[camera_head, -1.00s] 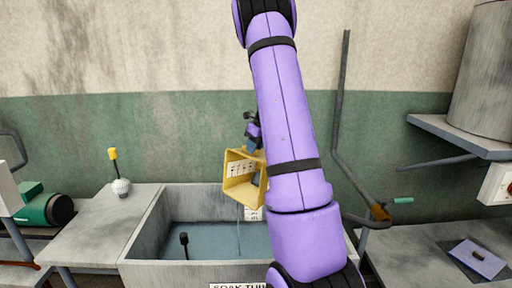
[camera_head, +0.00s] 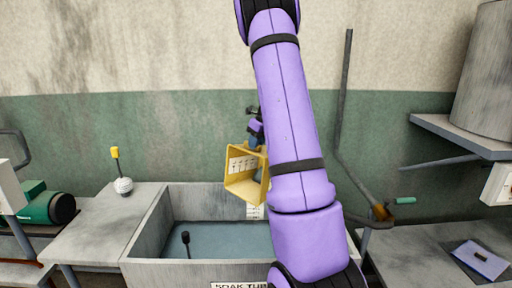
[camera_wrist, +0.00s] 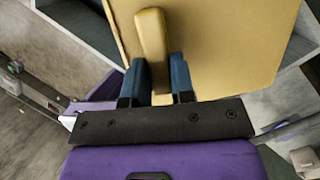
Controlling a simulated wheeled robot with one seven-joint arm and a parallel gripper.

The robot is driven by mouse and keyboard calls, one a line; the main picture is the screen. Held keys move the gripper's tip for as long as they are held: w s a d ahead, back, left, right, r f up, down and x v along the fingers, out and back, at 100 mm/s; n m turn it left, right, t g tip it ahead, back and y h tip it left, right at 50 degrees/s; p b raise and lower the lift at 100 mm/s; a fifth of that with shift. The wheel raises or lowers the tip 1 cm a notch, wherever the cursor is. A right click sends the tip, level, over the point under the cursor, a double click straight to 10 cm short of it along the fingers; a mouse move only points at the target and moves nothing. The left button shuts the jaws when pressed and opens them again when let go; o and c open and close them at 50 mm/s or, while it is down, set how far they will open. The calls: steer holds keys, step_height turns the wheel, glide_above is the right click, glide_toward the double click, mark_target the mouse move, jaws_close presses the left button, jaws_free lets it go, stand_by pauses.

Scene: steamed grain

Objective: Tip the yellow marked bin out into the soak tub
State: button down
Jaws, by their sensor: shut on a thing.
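The yellow bin (camera_head: 237,185) hangs above the soak tub (camera_head: 150,232), tilted on its side with its open mouth facing down toward the front left. A white label with dark marks shows on its inner or upper face. My gripper (camera_wrist: 158,82) is shut on the bin's yellow handle, and the bin's tan-yellow wall (camera_wrist: 230,45) fills the top of the wrist view. In the head view, my arm hides part of the bin and the tub's right side. The tub holds grey-blue water, and no stream falls from the bin now.
A dark-handled tool (camera_head: 186,243) stands in the tub. A white ball-shaped item with a yellow top (camera_head: 122,180) stands on the left counter. A green motor (camera_head: 45,205) is at far left. A bent pipe (camera_head: 345,120) and a shelf (camera_head: 460,137) are at the right.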

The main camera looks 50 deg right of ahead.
step_height(320, 180, up, 4)
steer(key=shift+f, duration=0.15)
steer(key=shift+d+y, duration=0.15)
steer(key=shift+y, duration=0.95)
steer(key=y, duration=0.1)
steer(key=r+y, duration=0.1)
steer(key=y, duration=0.1)
steer(key=shift+m, duration=0.4)
steer(key=t+y, duration=0.1)
steer(key=y, duration=0.1)
steer(key=shift+r+m+y, duration=0.1)
steer(key=shift+m+y, duration=0.2)
steer(key=shift+y, duration=0.1)
steer(key=y, duration=0.2)
steer(key=shift+r+t+y, duration=0.3)
steer(key=shift+r, duration=0.05)
steer(key=m+y, duration=0.1)
steer(key=y, duration=0.1)
steer(key=shift+r+y, duration=0.2)
steer(key=shift+y, duration=0.2)
steer(key=shift+r+m+t+y, duration=0.3)
steer(key=shift+t+y, duration=0.3)
steer(key=shift+y, duration=0.4)
